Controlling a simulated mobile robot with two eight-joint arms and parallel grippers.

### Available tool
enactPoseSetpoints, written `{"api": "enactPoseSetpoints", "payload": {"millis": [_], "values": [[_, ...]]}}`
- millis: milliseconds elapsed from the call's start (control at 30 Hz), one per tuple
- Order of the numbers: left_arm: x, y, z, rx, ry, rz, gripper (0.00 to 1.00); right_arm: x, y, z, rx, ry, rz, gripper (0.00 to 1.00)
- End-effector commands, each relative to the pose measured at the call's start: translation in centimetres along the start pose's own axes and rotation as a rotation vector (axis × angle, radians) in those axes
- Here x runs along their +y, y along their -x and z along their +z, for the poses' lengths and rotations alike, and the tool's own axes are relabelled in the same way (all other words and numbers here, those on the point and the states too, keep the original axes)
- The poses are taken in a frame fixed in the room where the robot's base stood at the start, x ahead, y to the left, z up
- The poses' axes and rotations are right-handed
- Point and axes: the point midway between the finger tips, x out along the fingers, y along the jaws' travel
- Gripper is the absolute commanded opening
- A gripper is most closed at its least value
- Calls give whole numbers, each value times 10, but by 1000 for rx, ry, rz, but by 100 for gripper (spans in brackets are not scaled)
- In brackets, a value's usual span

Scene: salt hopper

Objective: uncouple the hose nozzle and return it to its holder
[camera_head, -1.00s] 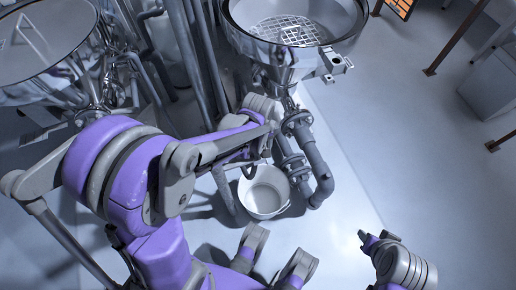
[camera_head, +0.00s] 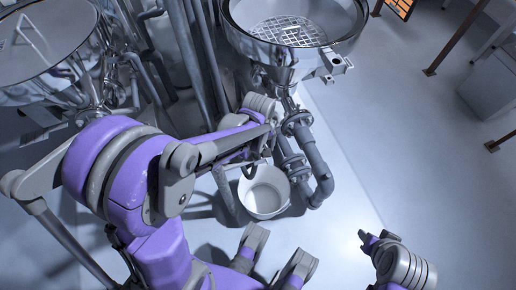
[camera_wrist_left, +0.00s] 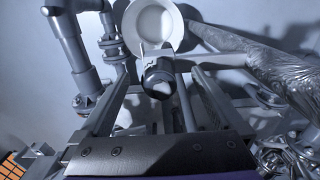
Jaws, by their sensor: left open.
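In the left wrist view, a short dark cylindrical fitting with a pale end, which looks like the hose nozzle (camera_wrist_left: 158,77), sits at a silver metal piece (camera_wrist_left: 157,55). My left gripper (camera_wrist_left: 160,92) is open, with its two long fingers to either side of the fitting and apart from it. In the head view my left gripper (camera_head: 268,140) is beside the hopper's lower pipework, mostly hidden by its own arm. The nozzle cannot be made out there. I cannot make out the nozzle's holder. My right gripper (camera_head: 369,240) is at the lower right, away from the equipment; its jaws are unclear.
The steel hopper (camera_head: 338,38) with a grate stands above flanged grey piping (camera_head: 318,165). A white bucket (camera_head: 264,192) stands on the floor below. A large steel vessel (camera_head: 45,50) and upright pipes crowd the left. The floor at right is mostly clear.

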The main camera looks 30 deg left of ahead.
Motion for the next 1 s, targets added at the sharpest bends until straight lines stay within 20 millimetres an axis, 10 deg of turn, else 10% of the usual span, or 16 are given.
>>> {"api": "enactPoseSetpoints", "payload": {"millis": [1000], "values": [[0, 53, 0, 1, 0, 1, 100, 0, 39, -18, 14, 0, 0, 45]]}}
